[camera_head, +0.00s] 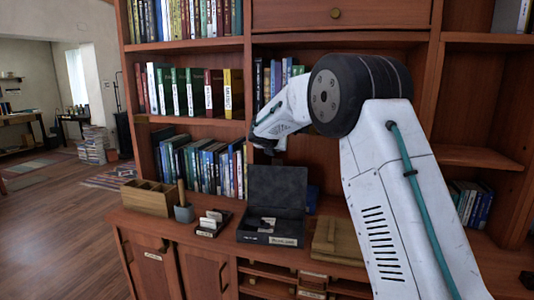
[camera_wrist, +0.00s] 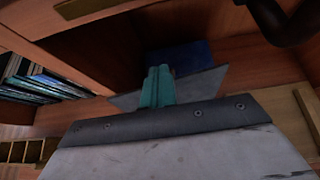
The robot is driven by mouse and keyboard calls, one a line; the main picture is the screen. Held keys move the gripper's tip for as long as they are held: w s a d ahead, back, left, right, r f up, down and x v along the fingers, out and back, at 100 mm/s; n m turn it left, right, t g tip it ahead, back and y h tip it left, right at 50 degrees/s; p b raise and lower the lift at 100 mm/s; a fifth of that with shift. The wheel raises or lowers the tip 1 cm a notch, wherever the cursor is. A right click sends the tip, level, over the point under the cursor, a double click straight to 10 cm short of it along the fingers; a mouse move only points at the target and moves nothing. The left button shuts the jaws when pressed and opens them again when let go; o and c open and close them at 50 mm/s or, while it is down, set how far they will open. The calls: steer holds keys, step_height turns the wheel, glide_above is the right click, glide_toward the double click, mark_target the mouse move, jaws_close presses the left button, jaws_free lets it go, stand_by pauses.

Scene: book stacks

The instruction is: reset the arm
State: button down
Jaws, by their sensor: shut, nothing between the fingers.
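My arm (camera_head: 400,200) rises from the lower right of the head view, bends at a dark round joint and reaches left in front of the bookshelf. Its far end is near the shelf above an open black box (camera_head: 270,235), apart from it. In the wrist view, my gripper (camera_wrist: 157,88) shows as two teal fingers close together, shut and empty. A dark flat panel and a blue thing (camera_wrist: 180,57) lie beyond the fingertips. In the head view the fingers are too small to make out.
Rows of books (camera_head: 190,90) fill the shelves behind my arm. On the cabinet top stand a wooden divided box (camera_head: 148,197), a grey cup (camera_head: 184,213), a small black card tray (camera_head: 213,223) and a wooden board (camera_head: 338,240). Open floor (camera_head: 60,235) lies to the left.

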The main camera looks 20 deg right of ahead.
steer(key=s+f+m+g, duration=0.5)
steer(key=s+m, duration=0.7)
steer(key=s, duration=0.2)
steer(key=s+a+m+g+y, duration=0.1)
steer(key=s+a+m, duration=0.3)
steer(key=s, duration=1.2)
steer(key=s+a+r+m+g+y, duration=0.1)
steer(key=s+a+m+y, duration=0.2)
steer(key=s+m, duration=0.4)
steer(key=s+a+r+m+g+y, duration=0.1)
steer(key=s+a+m+y, duration=0.2)
steer(key=s, duration=2.1)
steer(key=shift+s+a+m, duration=0.4)
steer(key=shift+a+m, duration=0.7)
steer(key=shift+m, duration=0.2)
